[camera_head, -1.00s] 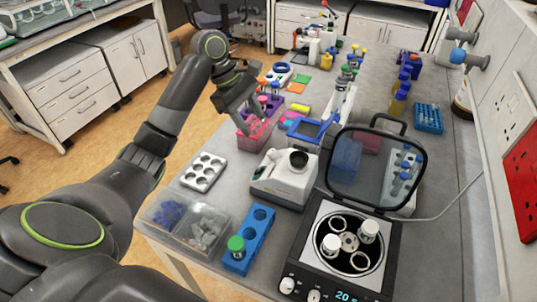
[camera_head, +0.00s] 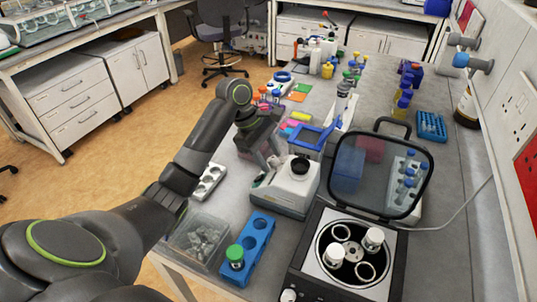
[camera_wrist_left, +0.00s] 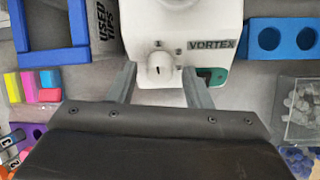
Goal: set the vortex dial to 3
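The vortex mixer (camera_head: 285,192) is a white device with a black cup on top, standing on the bench in the head view. In the left wrist view its front carries the word VORTEX, and the dial (camera_wrist_left: 160,67) is a white knob with a slot-like mark. In the head view my left gripper (camera_head: 272,158) is at the mixer's left side. My right gripper is not in view.
An open centrifuge (camera_head: 323,285) with a raised lid stands in front right of the mixer. A blue rack (camera_head: 261,230) with a green-capped vial and a clear bin (camera_head: 200,238) stand in front. A blue frame (camera_head: 312,138) is just behind the mixer.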

